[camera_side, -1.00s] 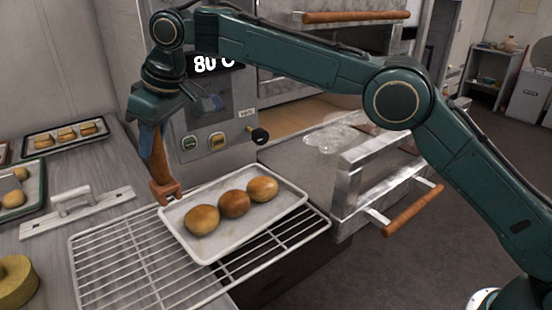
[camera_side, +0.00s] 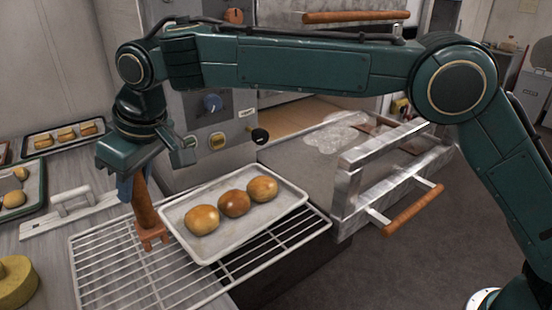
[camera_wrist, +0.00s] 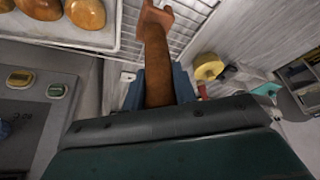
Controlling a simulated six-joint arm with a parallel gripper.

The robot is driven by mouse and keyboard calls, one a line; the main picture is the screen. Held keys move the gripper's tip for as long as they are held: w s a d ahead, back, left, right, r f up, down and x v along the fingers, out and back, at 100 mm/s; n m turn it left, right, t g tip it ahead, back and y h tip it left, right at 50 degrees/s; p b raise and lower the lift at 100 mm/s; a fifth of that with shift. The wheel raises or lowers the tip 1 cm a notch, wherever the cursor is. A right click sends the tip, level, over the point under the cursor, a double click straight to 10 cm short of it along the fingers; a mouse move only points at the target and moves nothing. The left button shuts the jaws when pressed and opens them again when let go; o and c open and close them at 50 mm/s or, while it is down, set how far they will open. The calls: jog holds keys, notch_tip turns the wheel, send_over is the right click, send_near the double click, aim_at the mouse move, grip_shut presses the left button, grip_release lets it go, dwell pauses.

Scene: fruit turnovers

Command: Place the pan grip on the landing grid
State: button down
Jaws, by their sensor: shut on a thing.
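The pan grip (camera_side: 146,212) is a brown, wooden-looking tool with a forked foot. My gripper (camera_side: 132,184) is shut on its upper part and holds it nearly upright. The foot is just left of the baking tray, over the landing grid (camera_side: 108,262); I cannot tell whether it touches the wires. In the wrist view the pan grip (camera_wrist: 156,65) runs up from between the blue fingers of my gripper (camera_wrist: 158,85). The white baking tray (camera_side: 204,254) rests on the landing grid and carries several round golden buns.
An oven with a control panel (camera_side: 215,125) stands behind, its metal door (camera_side: 375,190) open at right. A white-handled plate (camera_side: 75,208), trays of pastries (camera_side: 66,137) and a yellow ring (camera_side: 14,282) lie at left. The grid's front left is bare.

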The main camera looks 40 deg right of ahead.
aim_at(150, 227)
jog(key=shift+f, duration=5.25)
jog(key=c, duration=1.1)
grip_release()
jog(key=v, duration=1.2)
jog(key=shift+w+r, duration=0.1)
jog(key=shift+r, duration=0.1)
jog(key=shift+d, duration=0.1)
